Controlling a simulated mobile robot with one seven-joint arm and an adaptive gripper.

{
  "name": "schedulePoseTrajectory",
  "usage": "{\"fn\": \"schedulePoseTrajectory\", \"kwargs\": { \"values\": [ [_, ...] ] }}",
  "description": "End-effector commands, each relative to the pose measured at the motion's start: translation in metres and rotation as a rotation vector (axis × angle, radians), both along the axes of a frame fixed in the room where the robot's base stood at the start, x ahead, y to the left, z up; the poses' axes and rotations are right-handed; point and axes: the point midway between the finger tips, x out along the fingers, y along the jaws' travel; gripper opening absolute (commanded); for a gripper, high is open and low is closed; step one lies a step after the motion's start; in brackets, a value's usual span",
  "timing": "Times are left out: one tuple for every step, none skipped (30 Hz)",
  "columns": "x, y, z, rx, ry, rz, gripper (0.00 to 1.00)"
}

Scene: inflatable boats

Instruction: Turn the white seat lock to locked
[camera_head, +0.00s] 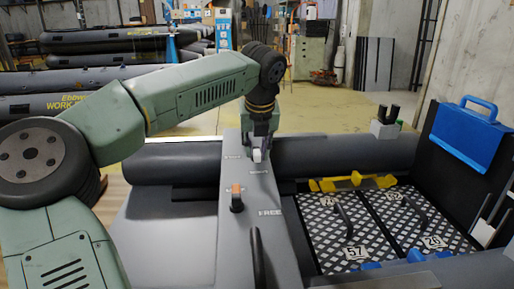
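A grey bench seat (255,250) runs away from me down the middle of the view. A small white piece (257,156), which looks like the white seat lock, sits near its far end, directly below my gripper (259,146). My gripper points down at it, with the fingertips at or around its top. I cannot tell whether they touch or grip it. The white lock's pointing direction is mostly hidden. A second lock with an orange tip (236,190) stands nearer on the seat, beside a printed FREE label (270,212). The labels near the white lock are too small to read.
A dark inflatable tube (340,155) lies behind the seat. To the right are checkered panels (345,235) with black handles, a yellow part (350,182) and a blue case (465,133). A dark upright handle (257,258) rises at the near seat. Open floor lies beyond.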

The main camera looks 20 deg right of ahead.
Motion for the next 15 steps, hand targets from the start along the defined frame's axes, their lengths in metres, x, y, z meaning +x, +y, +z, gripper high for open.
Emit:
{"fn": "schedulePoseTrajectory", "kwargs": {
  "values": [
    [0.0002,0.0,0.0001,0.0,0.0,0.0,0.28],
    [0.0002,0.0,0.0001,0.0,-0.001,0.0,0.3],
    [0.0003,-0.0001,0.0001,0.0,-0.001,0.0,0.33],
    [0.0003,-0.0001,0.0001,0.0,-0.001,-0.001,0.35],
    [0.0003,-0.0002,0.0002,-0.001,-0.001,-0.001,0.35],
    [0.0003,-0.0002,0.0002,-0.001,-0.001,-0.001,0.35],
    [0.0003,-0.0002,0.0002,-0.001,-0.002,-0.001,0.35],
    [0.0004,-0.0002,0.0003,-0.001,-0.002,-0.001,0.35],
    [0.0004,-0.0002,0.0003,-0.001,-0.002,-0.001,0.35],
    [0.0004,-0.0002,0.0003,-0.001,-0.002,-0.001,0.35],
    [0.0004,-0.0002,0.0003,-0.001,-0.002,-0.001,0.35],
    [0.0003,-0.0003,0.0007,-0.001,-0.002,-0.001,0.35],
    [0.0001,-0.0002,0.0014,-0.001,-0.002,-0.001,0.35],
    [-0.0003,-0.0002,0.0026,-0.001,-0.003,-0.001,0.35],
    [-0.0012,0.0,0.0052,-0.001,-0.003,-0.001,0.35]
  ]
}}
